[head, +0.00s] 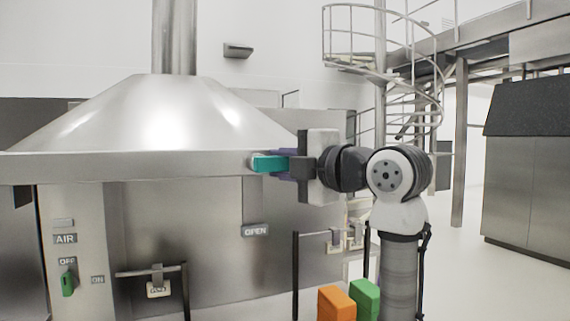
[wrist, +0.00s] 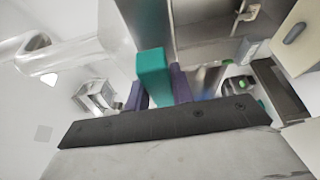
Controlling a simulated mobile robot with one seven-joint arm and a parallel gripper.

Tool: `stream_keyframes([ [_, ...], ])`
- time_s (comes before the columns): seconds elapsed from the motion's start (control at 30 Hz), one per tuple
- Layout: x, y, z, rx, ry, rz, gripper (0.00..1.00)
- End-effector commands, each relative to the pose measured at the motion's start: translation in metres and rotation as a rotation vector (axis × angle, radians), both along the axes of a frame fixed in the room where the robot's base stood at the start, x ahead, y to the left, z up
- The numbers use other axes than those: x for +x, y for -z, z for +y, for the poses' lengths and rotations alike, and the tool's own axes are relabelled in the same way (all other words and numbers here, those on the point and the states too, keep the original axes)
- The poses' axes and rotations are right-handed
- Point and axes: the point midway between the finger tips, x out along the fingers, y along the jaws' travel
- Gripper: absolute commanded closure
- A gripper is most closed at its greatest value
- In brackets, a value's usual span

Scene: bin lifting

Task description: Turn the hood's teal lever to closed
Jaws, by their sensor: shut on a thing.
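The teal lever (head: 268,163) sticks out sideways at the rim of the metal hood (head: 150,120), in the middle of the head view. My gripper (head: 287,164) reaches it from the right, its purple fingers shut around the lever's end. In the wrist view the teal lever (wrist: 153,75) stands between the two purple fingers of my gripper (wrist: 158,92). An OPEN label (head: 255,230) is on the panel below the lever. The lever's pivot and any closed label cannot be made out.
A green switch (head: 68,282) sits under an AIR label (head: 65,239) at the left. An orange block (head: 336,303) and a green block (head: 365,298) are at the bottom, beside my arm. A spiral stair (head: 383,70) stands behind.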

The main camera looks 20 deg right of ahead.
Motion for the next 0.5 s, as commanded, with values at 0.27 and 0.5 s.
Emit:
stream_keyframes([
  [0.27,-0.0002,-0.0001,0.0005,-0.004,0.000,-0.001,0.59],
  [0.5,-0.0001,0.0000,0.0002,-0.002,0.001,-0.001,0.55],
])
